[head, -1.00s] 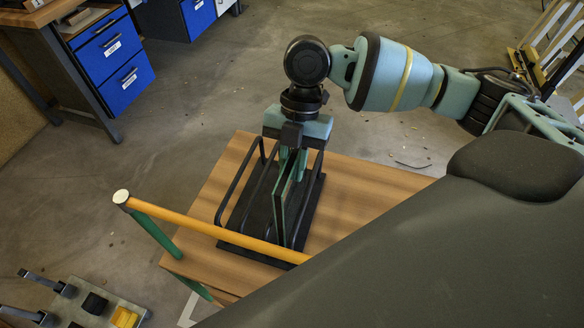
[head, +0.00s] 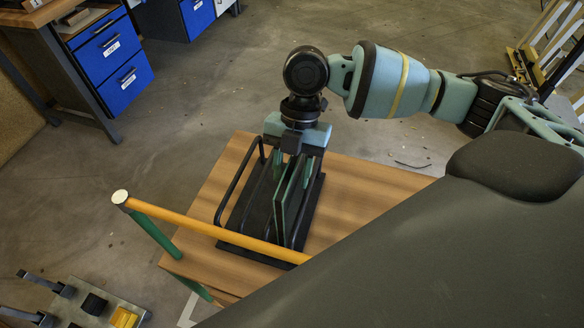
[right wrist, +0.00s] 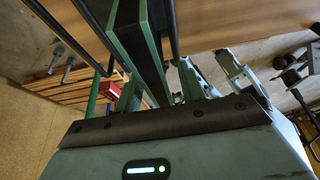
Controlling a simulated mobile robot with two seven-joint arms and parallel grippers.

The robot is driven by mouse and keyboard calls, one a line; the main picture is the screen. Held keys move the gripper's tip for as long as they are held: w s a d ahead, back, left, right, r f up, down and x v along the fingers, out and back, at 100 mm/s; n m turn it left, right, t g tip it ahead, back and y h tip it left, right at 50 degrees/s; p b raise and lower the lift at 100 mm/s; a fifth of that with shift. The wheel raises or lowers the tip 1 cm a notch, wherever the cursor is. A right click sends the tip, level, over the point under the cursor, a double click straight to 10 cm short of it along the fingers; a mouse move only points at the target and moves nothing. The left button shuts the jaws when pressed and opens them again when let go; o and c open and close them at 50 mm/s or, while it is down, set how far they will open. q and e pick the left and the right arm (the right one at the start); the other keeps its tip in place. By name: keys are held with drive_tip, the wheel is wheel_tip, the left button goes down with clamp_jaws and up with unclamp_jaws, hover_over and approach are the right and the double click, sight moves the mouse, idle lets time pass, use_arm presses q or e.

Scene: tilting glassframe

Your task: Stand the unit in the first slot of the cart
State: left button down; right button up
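The unit (head: 288,200), a thin flat panel with green edges, stands upright in the black rack on the cart, between dark hoops towards the rack's right side. I cannot tell the slot's number. The wooden-topped cart (head: 365,178) has an orange handle bar (head: 215,230) in front of the rack (head: 233,232). My right gripper (head: 292,172) is directly above the unit, pointing down, its fingers spread to either side of it. In the right wrist view the unit (right wrist: 150,50) passes between the fingers with a visible gap. My left gripper is not in view.
A workbench with blue drawers (head: 125,85) stands at the upper left. A light plate with clamps and black and yellow blocks (head: 95,304) is at the lower left. The cart top is bare right of the rack. Open concrete floor lies behind.

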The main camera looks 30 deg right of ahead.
drive_tip(key=v, duration=1.2)
drive_tip(key=shift+r, duration=0.15)
